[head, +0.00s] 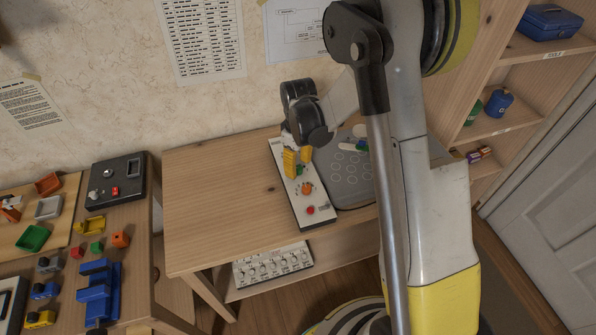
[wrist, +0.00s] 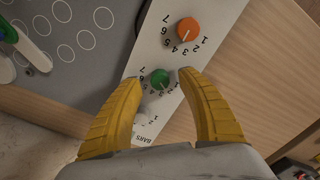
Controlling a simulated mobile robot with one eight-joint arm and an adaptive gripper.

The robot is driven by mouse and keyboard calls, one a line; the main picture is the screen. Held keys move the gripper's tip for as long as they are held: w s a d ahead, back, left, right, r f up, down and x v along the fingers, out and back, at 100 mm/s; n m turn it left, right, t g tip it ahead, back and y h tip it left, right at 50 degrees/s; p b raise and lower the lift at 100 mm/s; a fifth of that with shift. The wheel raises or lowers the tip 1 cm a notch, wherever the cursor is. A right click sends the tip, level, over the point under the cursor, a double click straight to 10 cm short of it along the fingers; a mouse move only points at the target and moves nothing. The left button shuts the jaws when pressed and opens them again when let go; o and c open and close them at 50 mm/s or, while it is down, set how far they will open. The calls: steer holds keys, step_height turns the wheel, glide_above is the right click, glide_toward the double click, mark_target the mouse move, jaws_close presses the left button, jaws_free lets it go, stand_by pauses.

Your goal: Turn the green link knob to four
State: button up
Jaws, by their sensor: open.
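The green knob (wrist: 160,77) sits on a pale control panel (head: 313,217) with a printed number scale around it. It also shows, small, in the head view (head: 299,169). A light pointer mark is on the knob, but I cannot read its number surely. My gripper (wrist: 157,80) is open, with one yellow fingertip on each side of the green knob. I cannot tell whether either fingertip touches it. In the head view my gripper (head: 298,162) is over the panel. Part of the knob's scale is hidden by the fingers.
An orange knob (wrist: 187,31) is beside the green one, and a whitish knob (wrist: 149,106) lies between my fingers. A red button (head: 310,210) is at the panel's near end. A grey board with circles (head: 352,188) lies to the right. The wooden table (head: 215,200) is clear on the left.

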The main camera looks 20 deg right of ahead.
steer(key=shift+f, duration=0.55)
jaws_close()
steer(key=shift+m, duration=0.4)
steer(key=m+b, duration=0.1)
steer(key=m, duration=1)
steer(key=shift+b, duration=0.3)
